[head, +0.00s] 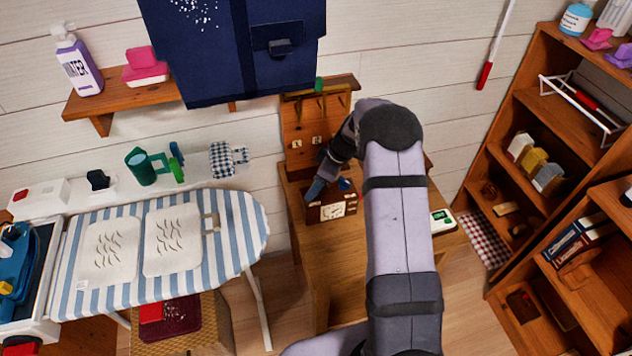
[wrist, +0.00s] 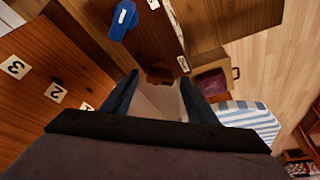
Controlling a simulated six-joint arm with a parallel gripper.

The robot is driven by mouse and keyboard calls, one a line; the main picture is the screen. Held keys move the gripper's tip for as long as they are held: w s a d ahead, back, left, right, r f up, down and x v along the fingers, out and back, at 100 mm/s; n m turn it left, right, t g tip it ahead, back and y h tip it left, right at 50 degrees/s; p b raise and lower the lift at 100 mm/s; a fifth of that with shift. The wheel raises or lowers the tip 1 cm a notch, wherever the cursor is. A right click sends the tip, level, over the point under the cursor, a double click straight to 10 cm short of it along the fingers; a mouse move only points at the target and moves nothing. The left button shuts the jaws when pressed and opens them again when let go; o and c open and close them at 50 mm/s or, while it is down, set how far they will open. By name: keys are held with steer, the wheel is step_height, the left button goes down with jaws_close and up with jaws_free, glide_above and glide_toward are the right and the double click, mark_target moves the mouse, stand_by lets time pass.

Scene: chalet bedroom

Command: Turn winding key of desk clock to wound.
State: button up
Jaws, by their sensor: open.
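The desk clock (head: 325,213) is a brown wooden box with pale labels on its front, standing on the wooden desk (head: 375,225). A blue winding key (head: 345,185) shows at its top; it also shows at the upper left of the wrist view (wrist: 122,19), with a small white mark. My gripper (head: 316,188) is over the clock's left part, to the left of the key. In the wrist view my gripper (wrist: 158,92) is open, its blue fingers apart, with the key outside them. My wrist partly hides the clock's back.
A wooden backboard (head: 296,125) with number tags rises behind the clock. A dark blue hanging bag (head: 235,45) is above. A striped ironing board (head: 190,205) stands left, shelves (head: 500,150) right. A white device (head: 441,221) lies at the desk's right.

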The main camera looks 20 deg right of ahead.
steer(key=c, duration=1.1)
steer(key=shift+o, duration=0.2)
steer(key=shift+f+m+b, duration=0.15)
steer(key=shift+m+b, duration=0.25)
steer(key=shift+b, duration=0.2)
